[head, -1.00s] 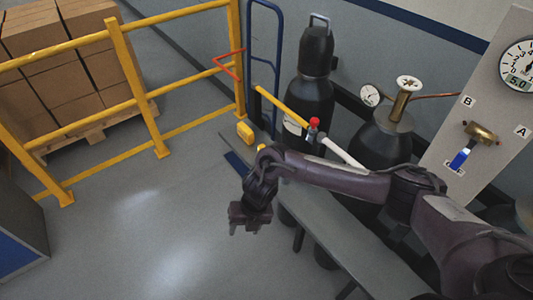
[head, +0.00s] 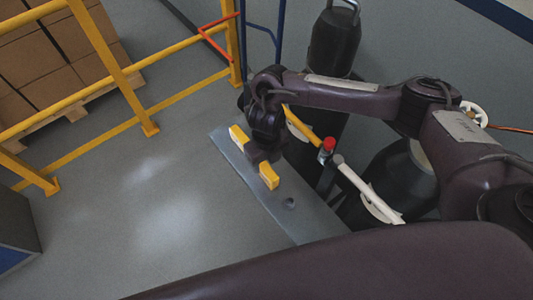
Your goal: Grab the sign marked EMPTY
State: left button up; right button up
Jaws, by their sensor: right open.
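No sign with the word EMPTY can be read in the head view. My left gripper is out of view.
Yellow railing (head: 100,45) and stacked cartons (head: 62,60) stand at the left. Dark cylinders (head: 335,45) stand behind the bench. A yellow-and-white bar (head: 358,180) with a red knob (head: 329,144) runs close to my right arm. Open floor lies left of the bench.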

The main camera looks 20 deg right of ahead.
aim_at(267, 169)
jog(key=shift+s+f+b, duration=0.1)
jog(key=shift+f+b, duration=0.25)
jog(key=shift+f, duration=0.2)
jog(key=shift+s+a+f+b, duration=0.1)
jog(key=shift+s+f+b, duration=0.15)
jog(key=shift+f+b, duration=0.35)
jog(key=shift+s+f+b, duration=0.2)
jog(key=shift+f+b, duration=0.35)
jog(key=shift+f, duration=0.05)
jog(key=f+b, duration=0.2)
jog(key=f, duration=0.1)
jog(key=shift+w+d, duration=0.2)
jog(key=shift+w, duration=0.2)
jog(key=shift+s+f+b, duration=0.1)
jog(key=shift+f+b, duration=0.25)
jog(key=shift+b, duration=0.1)
jog(key=shift+r, duration=0.1)
jog(key=c, duration=1.1)
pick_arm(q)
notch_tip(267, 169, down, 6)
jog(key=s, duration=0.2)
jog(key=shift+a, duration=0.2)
